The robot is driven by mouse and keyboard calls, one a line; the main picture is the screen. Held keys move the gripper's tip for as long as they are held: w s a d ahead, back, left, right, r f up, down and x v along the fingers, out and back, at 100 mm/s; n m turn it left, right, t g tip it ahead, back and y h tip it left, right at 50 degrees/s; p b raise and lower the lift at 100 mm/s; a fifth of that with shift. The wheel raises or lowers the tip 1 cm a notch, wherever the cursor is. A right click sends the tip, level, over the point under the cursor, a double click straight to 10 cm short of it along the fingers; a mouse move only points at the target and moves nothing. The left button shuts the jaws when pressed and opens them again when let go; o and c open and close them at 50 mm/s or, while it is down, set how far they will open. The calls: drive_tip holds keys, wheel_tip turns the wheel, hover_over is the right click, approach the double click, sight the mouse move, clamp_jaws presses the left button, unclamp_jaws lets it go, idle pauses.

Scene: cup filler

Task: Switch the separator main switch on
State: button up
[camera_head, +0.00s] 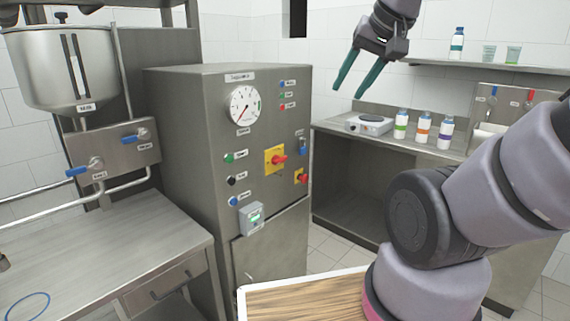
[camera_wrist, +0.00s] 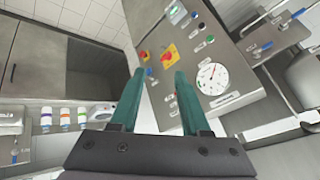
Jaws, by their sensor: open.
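The separator cabinet (camera_head: 185,130) is a grey metal box with a round white dial (camera_head: 244,105) at the top of its front. A red rotary switch on a yellow plate (camera_head: 268,158) sits in the middle of the front. A second, smaller red and yellow switch (camera_head: 300,176) sits lower right, near the edge. I cannot read which is the main switch. My gripper (camera_head: 357,86) is open and empty, up and to the right of the cabinet, apart from it. In the wrist view, the green fingers (camera_wrist: 158,85) point toward the panel, where the larger switch (camera_wrist: 168,55) shows.
A steel tank (camera_head: 65,75) with blue-handled valves (camera_head: 135,136) stands left, above a steel bench (camera_head: 100,260). Several bottles (camera_head: 422,130) and a small scale (camera_head: 368,125) stand on the right counter. A wood-topped surface (camera_head: 300,300) is in front. Space before the panel is clear.

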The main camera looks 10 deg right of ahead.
drive_tip(key=w+d+f+n+t+h, duration=0.1)
drive_tip(key=w+d+f+n+t, duration=0.2)
drive_tip(key=w, duration=0.7)
drive_tip(key=w+d+f+n, duration=0.2)
drive_tip(key=w+f+n, duration=0.3)
drive_tip(key=w, duration=0.5)
drive_tip(key=w+d+f+n+t+h, duration=0.1)
drive_tip(key=w+d+f+n+t, duration=0.15)
drive_tip(key=w+n, duration=0.45)
drive_tip(key=n+t+y, duration=0.2)
drive_tip(key=n+y, duration=0.9)
drive_tip(key=n, duration=0.3)
approach(281, 162)
drive_tip(key=x, duration=0.9)
drive_tip(key=shift+w, duration=0.2)
clamp_jaws()
